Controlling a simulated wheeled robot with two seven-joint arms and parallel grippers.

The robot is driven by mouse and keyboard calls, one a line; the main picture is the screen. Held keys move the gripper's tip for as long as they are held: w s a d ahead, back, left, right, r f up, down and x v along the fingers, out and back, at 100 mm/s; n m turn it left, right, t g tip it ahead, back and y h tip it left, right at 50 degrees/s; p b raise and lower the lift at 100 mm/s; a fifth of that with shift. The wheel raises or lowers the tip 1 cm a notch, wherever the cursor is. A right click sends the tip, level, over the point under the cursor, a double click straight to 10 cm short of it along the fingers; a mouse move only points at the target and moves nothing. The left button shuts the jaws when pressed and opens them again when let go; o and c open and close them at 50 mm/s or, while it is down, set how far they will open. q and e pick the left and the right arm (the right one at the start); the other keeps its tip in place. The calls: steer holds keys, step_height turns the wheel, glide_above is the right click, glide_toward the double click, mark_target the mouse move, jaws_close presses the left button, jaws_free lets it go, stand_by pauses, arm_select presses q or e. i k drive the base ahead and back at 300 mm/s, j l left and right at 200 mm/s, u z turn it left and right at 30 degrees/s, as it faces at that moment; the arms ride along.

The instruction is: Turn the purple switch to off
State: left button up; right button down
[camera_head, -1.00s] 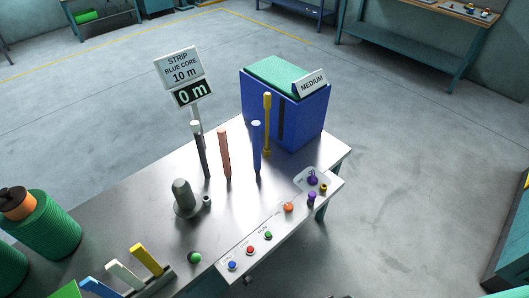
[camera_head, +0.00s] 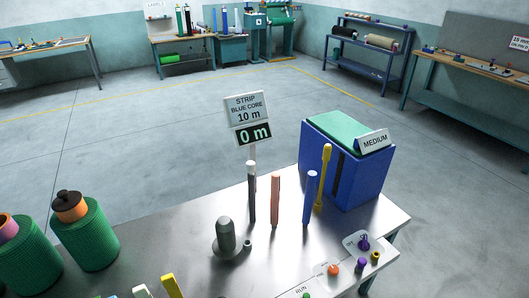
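A purple knob (camera_head: 363,243) sits on a pale raised plate at the right end of the white control panel (camera_head: 318,286), near the table's right corner. A second purple piece (camera_head: 361,265), a short upright cylinder, stands just in front of it. I cannot tell from this distance which one is the switch or how it is set. Neither of my grippers shows in the head view.
The panel also bears an orange button (camera_head: 333,269) and a yellow knob (camera_head: 375,257). A blue box (camera_head: 345,165) marked MEDIUM stands behind. Green rolls (camera_head: 88,238) are at left.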

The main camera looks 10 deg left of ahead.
mark_target(363, 244)
steer(key=j+u, duration=0.1)
steer(key=u, duration=0.6)
steer(key=z, duration=1.45)
